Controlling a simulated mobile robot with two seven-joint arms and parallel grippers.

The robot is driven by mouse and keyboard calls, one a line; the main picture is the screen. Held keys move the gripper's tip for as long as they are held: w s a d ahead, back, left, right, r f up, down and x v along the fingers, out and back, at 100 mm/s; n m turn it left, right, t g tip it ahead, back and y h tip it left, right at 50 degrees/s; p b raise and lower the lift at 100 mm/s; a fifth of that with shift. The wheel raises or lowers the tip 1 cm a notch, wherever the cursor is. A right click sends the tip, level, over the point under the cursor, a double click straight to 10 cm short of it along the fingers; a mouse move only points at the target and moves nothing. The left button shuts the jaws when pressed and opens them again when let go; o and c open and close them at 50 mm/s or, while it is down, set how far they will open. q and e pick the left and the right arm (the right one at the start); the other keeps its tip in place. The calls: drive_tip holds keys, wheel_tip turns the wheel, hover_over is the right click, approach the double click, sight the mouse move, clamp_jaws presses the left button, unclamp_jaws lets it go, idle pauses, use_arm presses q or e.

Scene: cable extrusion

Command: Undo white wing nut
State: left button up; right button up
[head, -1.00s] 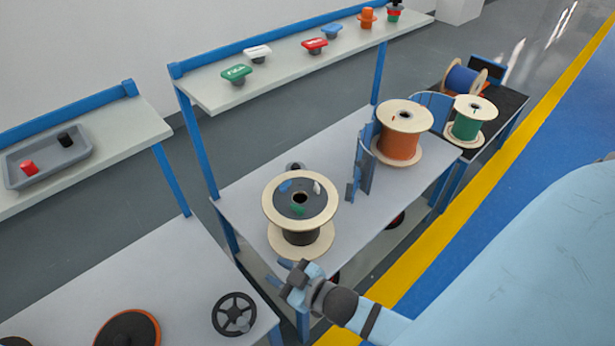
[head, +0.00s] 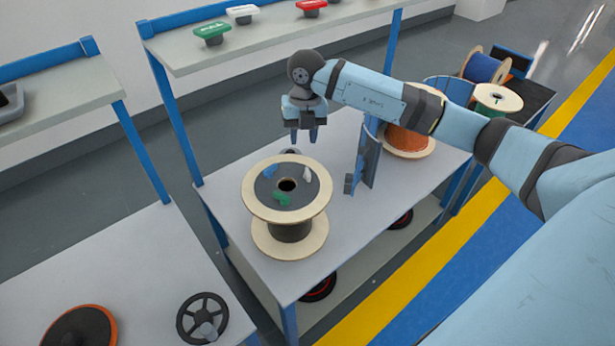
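The white wing nut (head: 307,174) is a small pale piece on the dark top face of a wooden-flanged cable spool (head: 255,203), right of its centre hole. A green piece (head: 282,198) and a blue piece (head: 270,171) sit on the same face. My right gripper (head: 304,136) hangs pointing down, above and behind the spool in the picture. Its two fingers are apart with nothing between them, and it is clear of the nut. My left gripper is not in view.
The spool stands on a grey table (head: 225,190). A blue-grey curved bracket (head: 366,165) and an orange spool (head: 408,140), partly behind my arm, are to the right. A shelf (head: 200,65) with coloured knobs runs behind. A black handwheel (head: 202,317) lies at lower left.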

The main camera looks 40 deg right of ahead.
sight(308, 171)
drive_tip(key=shift+h, duration=0.4)
drive_tip(key=f, duration=0.4)
drive_tip(key=d+f, duration=0.1)
drive_tip(key=f, duration=0.8)
drive_tip(key=shift+w+d+f, duration=0.1)
drive_tip(key=shift+w+d, duration=0.15)
drive_tip(key=shift+d, duration=0.05)
clamp_jaws()
